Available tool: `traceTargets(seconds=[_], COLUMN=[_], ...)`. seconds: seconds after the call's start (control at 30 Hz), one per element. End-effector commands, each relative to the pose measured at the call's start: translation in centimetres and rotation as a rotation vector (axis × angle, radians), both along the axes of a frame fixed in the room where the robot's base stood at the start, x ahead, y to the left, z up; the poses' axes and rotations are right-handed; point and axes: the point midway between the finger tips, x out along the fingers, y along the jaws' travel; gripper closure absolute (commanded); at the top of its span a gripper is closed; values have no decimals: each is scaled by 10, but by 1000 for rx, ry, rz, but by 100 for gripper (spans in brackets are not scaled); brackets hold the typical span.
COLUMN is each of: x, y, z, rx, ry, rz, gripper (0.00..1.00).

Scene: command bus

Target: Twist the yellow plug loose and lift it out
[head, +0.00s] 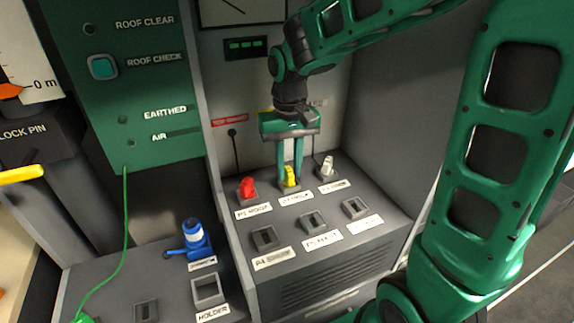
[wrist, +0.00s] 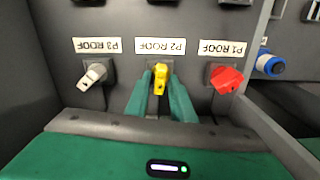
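The yellow plug (head: 291,178) sits in the middle socket of the back row on the grey sloped panel. It also shows in the wrist view (wrist: 160,76), by the P2 ROOF label. My gripper (head: 291,176) points down at it from above. In the wrist view, its two green fingers (wrist: 160,82) stand close on either side of the yellow plug, with no clear gap between them and it. The plug's base is still down at its socket. The fingers partly hide the socket's sides.
A red plug (head: 247,187) is close on the left and a white plug (head: 328,167) close on the right. Empty sockets (head: 312,222) line the front row. A blue plug (head: 196,240) and an empty holder (head: 208,291) are at the lower left.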

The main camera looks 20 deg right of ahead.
Motion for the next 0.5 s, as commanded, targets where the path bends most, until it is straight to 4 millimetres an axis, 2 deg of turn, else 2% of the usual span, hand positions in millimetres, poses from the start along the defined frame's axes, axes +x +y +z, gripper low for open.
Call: traceTargets(seconds=[0.07, 0.17, 0.2, 0.37, 0.5], x=[0, 0, 0, 0, 0], y=[0, 0, 0, 0, -1], z=[0, 0, 0, 0, 0], rx=[0, 0, 0, 0, 0], ry=[0, 0, 0, 0, 0], rz=[0, 0, 0, 15, 115], gripper=[78, 97, 100, 100, 100])
